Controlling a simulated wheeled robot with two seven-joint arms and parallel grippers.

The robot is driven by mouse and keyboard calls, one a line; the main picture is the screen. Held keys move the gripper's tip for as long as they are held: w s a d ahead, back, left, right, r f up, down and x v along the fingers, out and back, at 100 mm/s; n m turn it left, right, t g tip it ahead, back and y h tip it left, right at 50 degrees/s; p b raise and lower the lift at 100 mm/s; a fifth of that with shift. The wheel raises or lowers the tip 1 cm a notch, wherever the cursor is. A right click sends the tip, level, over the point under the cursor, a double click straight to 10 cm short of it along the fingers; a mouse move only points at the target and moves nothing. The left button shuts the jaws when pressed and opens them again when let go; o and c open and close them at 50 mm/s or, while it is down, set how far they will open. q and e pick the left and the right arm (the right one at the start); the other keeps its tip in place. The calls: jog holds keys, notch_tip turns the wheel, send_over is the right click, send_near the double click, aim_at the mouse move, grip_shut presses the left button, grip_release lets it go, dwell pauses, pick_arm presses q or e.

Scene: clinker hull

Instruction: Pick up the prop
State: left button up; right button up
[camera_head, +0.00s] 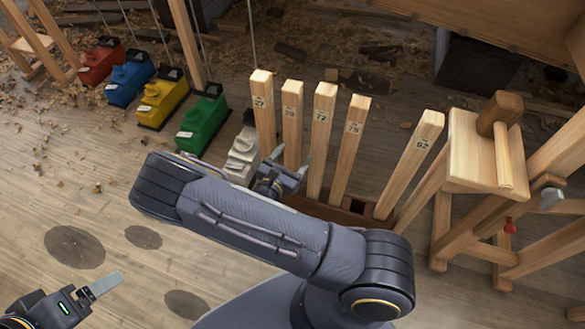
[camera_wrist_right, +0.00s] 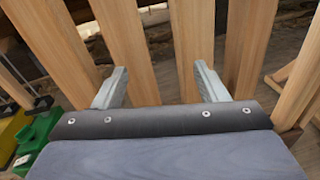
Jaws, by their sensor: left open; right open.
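Several pale wooden props stand upright in a row, each with a small number label near its top. From left to right they are the first (camera_head: 263,110), second (camera_head: 292,125), third (camera_head: 320,135), fourth (camera_head: 348,145) and a separate fifth (camera_head: 410,165), whose label seems to read 92. Their feet are in a dark wooden rack (camera_head: 350,217). My right gripper (camera_head: 285,172) is open and empty in front of the left props. In the right wrist view its fingers (camera_wrist_right: 160,80) are spread before two props (camera_wrist_right: 127,45) (camera_wrist_right: 191,35). My left gripper (camera_head: 105,286) is open and empty at the lower left.
A wooden trestle (camera_head: 470,165) stands close on the right. The floor at the left is mostly free.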

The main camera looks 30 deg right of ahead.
aim_at(290, 146)
jog(key=f+n+t, duration=0.1)
jog(key=w+a+f+n+t+y, duration=0.1)
jog(key=shift+w+a+f+b, duration=0.15)
jog(key=shift+w+f+b, duration=0.15)
jog(key=shift+b, duration=0.1)
jog(key=shift+w+f+n+t, duration=0.1)
jog(key=shift+w+n+t, duration=0.2)
jog(key=shift+n, duration=0.1)
jog(key=b+x, duration=0.3)
jog(key=x, duration=0.3)
jog(key=shift+w, duration=0.25)
jog(key=shift+w+d, duration=0.25)
jog(key=shift+d, duration=0.15)
pick_arm(q)
notch_tip(290, 146, down, 5)
jog(key=shift+r, duration=0.15)
pick_arm(e)
grip_shut()
jog(key=shift+r, duration=0.2)
